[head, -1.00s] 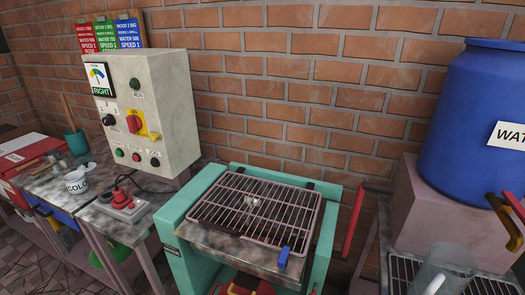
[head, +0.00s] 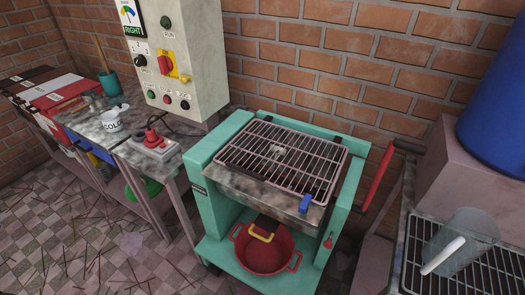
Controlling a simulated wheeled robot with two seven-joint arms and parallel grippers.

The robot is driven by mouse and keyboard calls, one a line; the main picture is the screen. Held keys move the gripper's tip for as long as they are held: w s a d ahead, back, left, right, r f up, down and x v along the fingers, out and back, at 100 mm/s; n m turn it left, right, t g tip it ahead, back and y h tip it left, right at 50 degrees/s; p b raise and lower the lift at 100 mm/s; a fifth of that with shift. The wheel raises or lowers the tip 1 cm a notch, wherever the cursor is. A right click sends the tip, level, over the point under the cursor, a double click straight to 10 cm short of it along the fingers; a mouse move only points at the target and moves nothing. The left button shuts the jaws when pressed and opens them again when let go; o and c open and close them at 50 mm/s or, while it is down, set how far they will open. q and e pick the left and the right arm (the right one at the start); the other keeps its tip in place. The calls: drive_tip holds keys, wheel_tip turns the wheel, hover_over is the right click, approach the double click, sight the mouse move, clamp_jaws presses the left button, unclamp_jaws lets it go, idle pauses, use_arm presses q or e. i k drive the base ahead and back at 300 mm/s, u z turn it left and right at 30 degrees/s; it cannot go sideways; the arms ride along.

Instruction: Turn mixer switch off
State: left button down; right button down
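A pale control box (head: 185,55) stands against the brick wall at the upper left. Its front carries a red rotary switch on a yellow plate (head: 167,65), a black knob (head: 140,60), and a row of small round buttons (head: 167,98). I cannot tell which of these is the mixer switch, as the small labels are hard to read. A gauge marked RIGHT (head: 131,17) is at the box's upper left. Neither of my grippers is in view.
The teal machine (head: 205,195) with a metal grate (head: 280,155) on top and a red pot (head: 265,250) below is in the middle. A red lever (head: 378,177) sticks out at its right. A red-plugged socket block (head: 153,145) lies on the left table. The floor at the lower left is clear of large objects.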

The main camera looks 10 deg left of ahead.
sight(165, 64)
drive_tip(key=z, duration=2.15)
drive_tip(key=k, duration=1.1)
drive_tip(key=u, duration=1.5)
drive_tip(key=i, duration=0.5)
drive_tip(key=u, duration=0.1)
